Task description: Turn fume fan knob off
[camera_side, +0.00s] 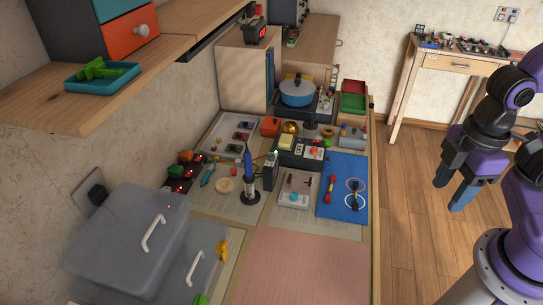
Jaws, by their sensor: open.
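I cannot tell for sure which control is the fume fan knob. A dark control box (288,158) in the middle of the bench carries a small orange-red round part (316,154), too small to tell whether it is a knob or how it is set. My gripper (454,184) hangs at the right, fingers pointing down, over the wooden floor and off the bench's right edge. It is open and empty, well away from the control box and touching nothing.
A blue mat (335,210) with small parts lies along the bench's right side. A dark upright box (270,171) and a blue-tipped tool in a stand (249,180) rise mid-bench. A blue pot (297,95) stands behind. The pink mat (300,265) in front is clear.

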